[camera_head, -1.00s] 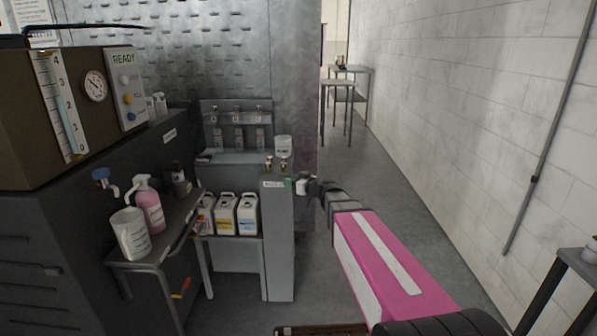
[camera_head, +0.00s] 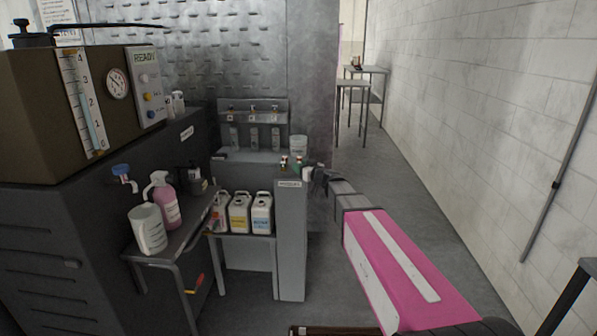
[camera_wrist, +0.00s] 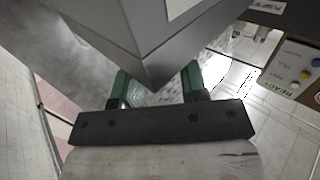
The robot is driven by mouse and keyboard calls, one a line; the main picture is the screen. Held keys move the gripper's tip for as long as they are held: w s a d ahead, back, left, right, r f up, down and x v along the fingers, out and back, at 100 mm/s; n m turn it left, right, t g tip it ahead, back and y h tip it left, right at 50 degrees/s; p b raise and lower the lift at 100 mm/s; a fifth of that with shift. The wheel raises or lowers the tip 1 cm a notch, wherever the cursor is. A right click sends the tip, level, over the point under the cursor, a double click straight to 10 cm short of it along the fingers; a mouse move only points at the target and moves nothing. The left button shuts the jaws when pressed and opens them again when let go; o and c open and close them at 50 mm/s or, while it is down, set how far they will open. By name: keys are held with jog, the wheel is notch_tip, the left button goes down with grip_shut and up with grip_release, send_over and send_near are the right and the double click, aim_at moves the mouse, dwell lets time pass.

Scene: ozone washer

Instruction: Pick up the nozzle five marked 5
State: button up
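Two small brass-topped nozzles, the left one (camera_head: 284,162) and the right one (camera_head: 298,163), stand on the grey cabinet marked "NOZZLES" in the head view. Their numbers are too small to read, so I cannot tell which is 5. My gripper (camera_head: 308,173) is at the cabinet's right edge, just right of the nozzles. In the wrist view its green fingers (camera_wrist: 157,88) are apart, with a grey cabinet corner showing beyond them. No nozzle shows between the fingers.
A rack (camera_head: 253,117) with several hanging fittings stands behind, with a white tub (camera_head: 299,146) beside it. Several jugs (camera_head: 239,213) sit on a lower shelf. A pink bottle (camera_head: 164,200) and a pitcher (camera_head: 148,229) are at left. The aisle floor (camera_head: 390,165) is clear.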

jog(key=x, duration=0.3)
jog(key=shift+w+a, duration=0.2)
jog(key=shift+a, duration=0.05)
jog(key=c, duration=0.7)
jog(key=shift+r, duration=0.1)
